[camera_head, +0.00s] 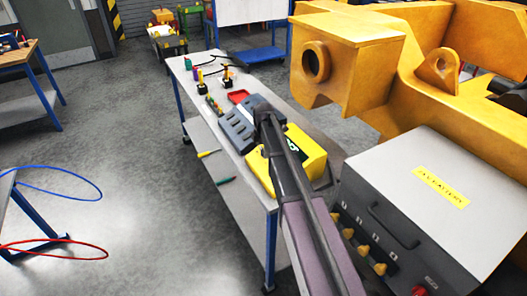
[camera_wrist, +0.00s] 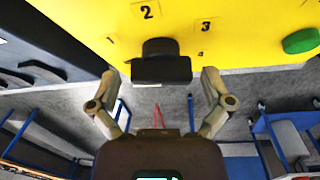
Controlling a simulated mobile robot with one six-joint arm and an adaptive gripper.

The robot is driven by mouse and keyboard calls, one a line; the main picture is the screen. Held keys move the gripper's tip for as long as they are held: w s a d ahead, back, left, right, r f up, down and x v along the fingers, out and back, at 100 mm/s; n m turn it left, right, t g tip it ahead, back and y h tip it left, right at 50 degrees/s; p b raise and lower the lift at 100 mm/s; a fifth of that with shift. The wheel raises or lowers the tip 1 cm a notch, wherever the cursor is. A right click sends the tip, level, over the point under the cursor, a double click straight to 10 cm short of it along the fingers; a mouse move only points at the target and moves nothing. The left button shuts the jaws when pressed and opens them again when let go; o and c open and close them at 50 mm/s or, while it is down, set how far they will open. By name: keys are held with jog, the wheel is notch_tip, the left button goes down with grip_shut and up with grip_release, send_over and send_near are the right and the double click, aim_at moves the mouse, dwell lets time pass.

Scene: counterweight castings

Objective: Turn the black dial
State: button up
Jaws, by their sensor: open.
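The black dial (camera_wrist: 160,62) sits on the yellow panel (camera_wrist: 238,22) in the wrist view, with numbers such as 2 and 3 printed around it. A green round button (camera_wrist: 300,40) is on the panel to the right. My gripper (camera_wrist: 161,78) is open, one finger on each side of the dial, with visible gaps between the fingers and it. I cannot tell how deep the fingertips are relative to the dial. In the head view the yellow box (camera_head: 306,164) stands on the bench, partly behind my arm. The dial and my fingertips cannot be made out there.
The long bench (camera_head: 190,85) also holds a grey-blue unit (camera_head: 238,128), a red tray (camera_head: 238,96) and small tools. A large yellow casting (camera_head: 350,50) and a grey control box (camera_head: 420,195) stand to the right. Open floor (camera_head: 130,150) lies left.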

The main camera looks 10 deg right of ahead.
jog(key=c, duration=1)
jog(key=shift+d, duration=0.1)
jog(key=shift+c, duration=0.2)
